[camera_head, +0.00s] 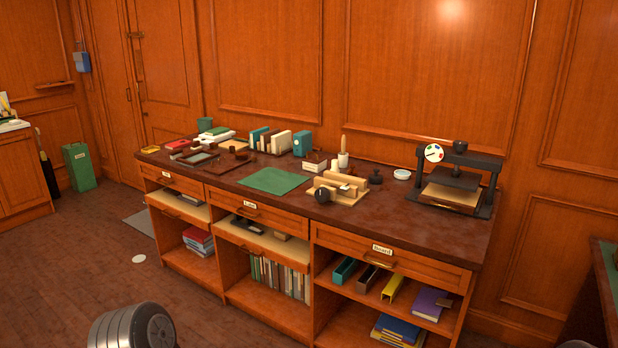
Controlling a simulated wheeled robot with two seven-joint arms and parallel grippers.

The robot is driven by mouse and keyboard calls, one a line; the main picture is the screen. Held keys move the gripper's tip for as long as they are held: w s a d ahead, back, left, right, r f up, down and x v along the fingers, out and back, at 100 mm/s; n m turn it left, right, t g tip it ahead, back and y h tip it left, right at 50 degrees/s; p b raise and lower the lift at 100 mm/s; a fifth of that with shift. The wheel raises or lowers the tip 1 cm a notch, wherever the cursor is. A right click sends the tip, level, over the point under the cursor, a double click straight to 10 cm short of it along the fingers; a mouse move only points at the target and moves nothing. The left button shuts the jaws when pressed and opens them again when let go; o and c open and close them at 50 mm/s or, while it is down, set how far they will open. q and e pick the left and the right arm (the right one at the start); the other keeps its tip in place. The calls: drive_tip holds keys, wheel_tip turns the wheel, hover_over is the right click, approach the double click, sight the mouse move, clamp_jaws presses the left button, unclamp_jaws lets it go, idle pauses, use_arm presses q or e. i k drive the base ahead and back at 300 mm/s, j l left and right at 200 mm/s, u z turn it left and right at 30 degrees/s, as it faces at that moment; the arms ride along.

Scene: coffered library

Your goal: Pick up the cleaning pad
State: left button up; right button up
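No thing in view is surely the cleaning pad. A small flat white disc (138,258) lies alone on the wooden floor left of the long cabinet; it may be the pad, but it is too small to tell. A round white item (402,174) sits on the cabinet's dark top, left of the black press; it looks like a shallow dish or pad. Neither of my grippers is in view. A grey ribbed rounded part, probably of my arm, shows at the bottom left edge, well apart from the disc.
The long cabinet (390,250) has drawers and open shelves with books. Its top holds a green mat (274,180), a black press (455,180), wooden tools and books. A green bin (79,167) stands at the left wall. Floor around the disc is clear; a grey mat (141,221) lies nearby.

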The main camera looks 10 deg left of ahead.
sight(196, 145)
drive_tip(key=i+j+u, duration=0.1)
drive_tip(key=i+j, duration=0.15)
drive_tip(key=i, duration=0.35)
drive_tip(key=i+j+u, duration=0.15)
drive_tip(key=i, duration=0.45)
drive_tip(key=i+j+u, duration=0.1)
drive_tip(key=i+j, duration=0.15)
drive_tip(key=i, duration=0.35)
drive_tip(key=i+j+u, duration=0.1)
drive_tip(key=j, duration=0.25)
drive_tip(key=i+j, duration=0.2)
drive_tip(key=j, duration=0.15)
drive_tip(key=i+j+u, duration=0.15)
drive_tip(key=j, duration=0.2)
drive_tip(key=i+j, duration=0.15)
drive_tip(key=j, duration=0.2)
drive_tip(key=u, duration=0.05)
